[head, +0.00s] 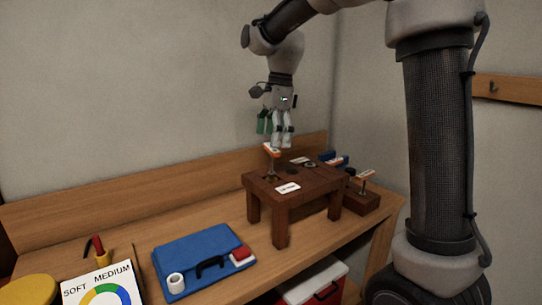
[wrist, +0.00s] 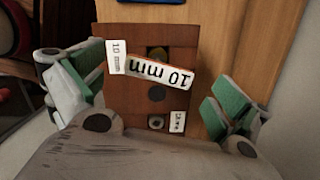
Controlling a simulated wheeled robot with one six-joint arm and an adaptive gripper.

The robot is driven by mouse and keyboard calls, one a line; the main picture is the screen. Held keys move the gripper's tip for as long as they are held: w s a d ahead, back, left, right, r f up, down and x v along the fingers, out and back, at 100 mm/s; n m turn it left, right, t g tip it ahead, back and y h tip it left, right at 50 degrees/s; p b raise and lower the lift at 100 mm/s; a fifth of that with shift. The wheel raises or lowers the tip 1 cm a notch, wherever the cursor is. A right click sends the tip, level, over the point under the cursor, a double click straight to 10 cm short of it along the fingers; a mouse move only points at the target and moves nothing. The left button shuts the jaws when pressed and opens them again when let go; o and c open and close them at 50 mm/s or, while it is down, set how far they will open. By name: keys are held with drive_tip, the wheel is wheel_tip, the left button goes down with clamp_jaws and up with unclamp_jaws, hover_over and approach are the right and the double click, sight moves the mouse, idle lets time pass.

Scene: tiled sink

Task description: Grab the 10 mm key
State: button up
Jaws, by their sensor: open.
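The 10 mm key (head: 271,151) stands upright in the brown wooden stand (head: 293,205), with a white and orange tag on top. In the wrist view its tag (wrist: 160,72) reads "10 mm" and lies between my fingers, covering part of the stand. A small "10 mm" label (wrist: 116,57) is fixed on the stand beside it. My gripper (head: 275,131) is open, pointing down just above the key. In the wrist view my gripper (wrist: 158,95) has its green-padded fingers spread to either side, apart from the tag. The key's shaft is mostly hidden in the wrist view.
The stand has an empty middle hole (wrist: 156,92) and a ring-like piece (wrist: 156,123) in another. To the right, a brown block (head: 363,199) holds another tagged upright piece. The wall rises behind.

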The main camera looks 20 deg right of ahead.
sight(272, 149)
wheel_tip(272, 149, down, 3)
drive_tip(key=shift+f, duration=0.2)
drive_tip(key=c, duration=1.2)
